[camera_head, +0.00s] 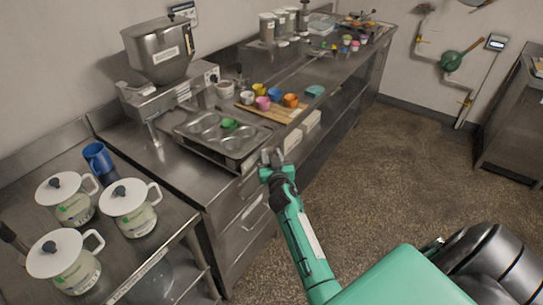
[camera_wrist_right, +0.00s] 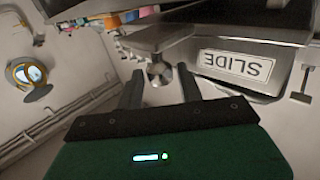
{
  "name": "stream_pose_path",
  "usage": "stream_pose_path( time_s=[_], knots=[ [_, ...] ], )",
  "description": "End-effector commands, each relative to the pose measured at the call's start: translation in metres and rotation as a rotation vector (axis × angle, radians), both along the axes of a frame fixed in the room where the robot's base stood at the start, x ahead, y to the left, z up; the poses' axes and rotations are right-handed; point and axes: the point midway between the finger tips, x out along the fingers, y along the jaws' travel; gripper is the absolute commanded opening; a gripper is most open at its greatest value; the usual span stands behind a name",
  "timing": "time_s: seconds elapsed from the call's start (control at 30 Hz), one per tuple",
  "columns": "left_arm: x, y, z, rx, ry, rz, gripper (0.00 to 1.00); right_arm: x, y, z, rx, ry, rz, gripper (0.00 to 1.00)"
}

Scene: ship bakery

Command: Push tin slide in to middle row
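The metal muffin tin (camera_head: 207,122) sits on the tin slide (camera_head: 222,158) below the hopper of the depositor, on the steel counter. A green item (camera_head: 229,124) lies on one of the tin's cups. In the right wrist view the slide's front carries an upside-down "SLIDE" label (camera_wrist_right: 236,67). A round metal knob (camera_wrist_right: 159,73) sticks out beside the label. My right gripper (camera_head: 271,158) is at the front end of the slide; its open fingers also show in the right wrist view (camera_wrist_right: 160,88), one on each side of the knob. Contact cannot be told. My left gripper is not in view.
The depositor's steel hopper (camera_head: 160,50) stands behind the tin. A wooden board (camera_head: 274,111) with coloured cups lies to the right. The floor (camera_head: 400,150) at right is clear.

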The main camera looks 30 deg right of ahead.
Motion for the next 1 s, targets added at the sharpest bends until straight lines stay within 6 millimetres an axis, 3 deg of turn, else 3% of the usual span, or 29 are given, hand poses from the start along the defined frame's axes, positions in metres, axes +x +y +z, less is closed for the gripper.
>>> stream_pose_path(
  time_s=[0.17,0.37,0.57,1.0],
  knots=[
    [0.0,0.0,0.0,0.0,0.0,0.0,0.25,0.0,0.0,0.0,0.0,0.0,0.0,0.37],
    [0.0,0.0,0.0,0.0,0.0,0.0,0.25,0.0,0.0,0.0,0.0,0.0,0.0,0.0],
    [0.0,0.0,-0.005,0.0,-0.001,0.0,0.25,0.004,0.002,-0.002,0.001,-0.002,-0.001,0.0],
    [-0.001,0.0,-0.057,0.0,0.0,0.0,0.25,0.074,0.03,-0.005,0.002,-0.003,-0.001,0.0]
  ],
)
